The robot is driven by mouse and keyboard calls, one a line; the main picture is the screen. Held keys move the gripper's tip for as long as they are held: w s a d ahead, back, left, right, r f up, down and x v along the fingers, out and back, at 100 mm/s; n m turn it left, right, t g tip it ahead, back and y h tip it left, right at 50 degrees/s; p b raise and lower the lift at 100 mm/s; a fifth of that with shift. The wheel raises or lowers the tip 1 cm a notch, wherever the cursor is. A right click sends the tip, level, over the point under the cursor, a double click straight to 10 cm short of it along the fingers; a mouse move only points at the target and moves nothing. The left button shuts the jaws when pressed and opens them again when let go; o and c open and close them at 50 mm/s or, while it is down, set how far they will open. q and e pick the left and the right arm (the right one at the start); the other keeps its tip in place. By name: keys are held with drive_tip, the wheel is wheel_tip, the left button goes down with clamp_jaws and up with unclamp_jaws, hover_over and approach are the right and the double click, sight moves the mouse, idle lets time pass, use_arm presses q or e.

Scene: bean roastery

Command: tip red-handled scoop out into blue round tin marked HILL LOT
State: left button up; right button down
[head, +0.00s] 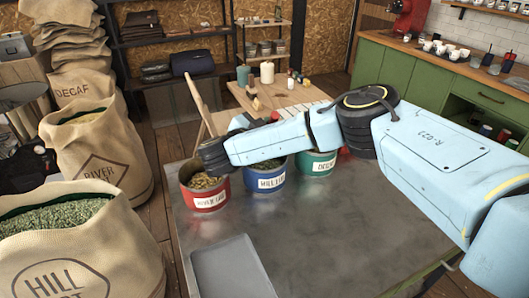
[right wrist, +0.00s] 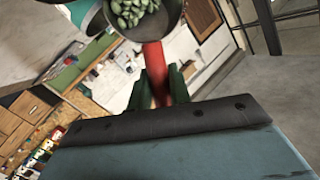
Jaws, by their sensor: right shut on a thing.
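The blue round tin (head: 265,181) marked HILL LOT stands on the metal table, between a red tin and a green tin. My right forearm crosses above it and covers part of its rim. In the right wrist view, my right gripper (right wrist: 160,84) is shut on the red handle (right wrist: 155,58) of the scoop. The scoop's bowl (right wrist: 174,14) holds pale green beans (right wrist: 133,12); the top of the frame cuts it off. My left gripper is not in view.
The red tin (head: 207,202) holds tan beans; the green tin (head: 316,169) is marked DECAF. A grey tray (head: 232,268) lies at the table's front left. Open sacks, including one marked HILL LOT (head: 62,277), stand at left. The table's front right is bare.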

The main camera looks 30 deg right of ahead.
drive_tip(key=shift+a+p, duration=0.1)
drive_tip(key=shift+p, duration=0.2)
drive_tip(key=shift+a+t+h+p, duration=0.35)
drive_tip(key=shift+h+p, duration=0.25)
drive_tip(key=shift+p, duration=0.5)
drive_tip(key=shift+a+n, duration=0.2)
drive_tip(key=shift+n, duration=0.1)
drive_tip(key=shift+s+a+f+t+h+p, duration=0.1)
drive_tip(key=shift+a+f+t+h+p, duration=0.15)
drive_tip(key=shift+a+h+p, duration=0.5)
